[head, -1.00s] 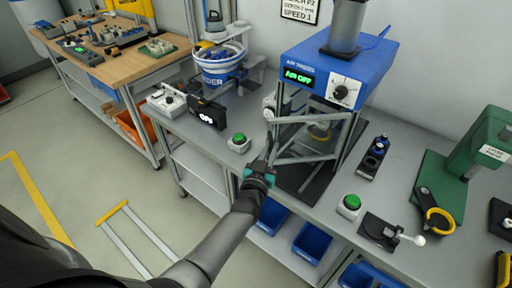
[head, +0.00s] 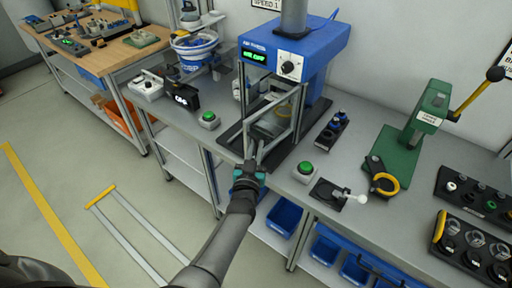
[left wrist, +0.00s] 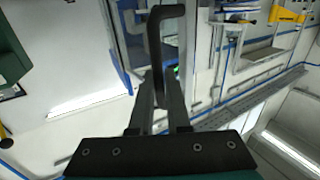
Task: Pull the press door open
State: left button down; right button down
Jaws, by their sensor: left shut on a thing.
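The blue air press (head: 290,50) stands on the grey bench, its display lit green. Its door (head: 281,139), a clear panel in a grey metal frame, is at the front below the blue head. How far it stands ajar I cannot tell. My left gripper (head: 251,168) is at the door's front lower edge. In the left wrist view, my left gripper (left wrist: 160,108) is shut on the dark bracket-shaped door handle (left wrist: 167,12), whose bar runs between the fingers. The handle is mostly hidden by the gripper in the head view. My right gripper is not in view.
Green buttons (head: 208,120) and (head: 305,170) sit left and right of the press. A black control box (head: 186,97) and a bowl feeder (head: 193,43) stand left. A green hand press (head: 413,125) stands right.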

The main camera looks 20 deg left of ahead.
pick_arm(q)
jog(key=shift+d, duration=0.25)
jog(key=c, duration=0.9)
grip_release()
jog(key=shift+s+d+p, duration=0.45)
jog(key=shift+s+p, duration=0.45)
jog(key=shift+s, duration=1.6)
jog(key=shift+s+d+p, duration=0.4)
jog(key=shift+s+p, duration=0.55)
jog(key=shift+s, duration=1.6)
jog(key=shift+s+d+p, duration=0.45)
jog(key=shift+s+p, duration=0.45)
jog(key=shift+s, duration=1.6)
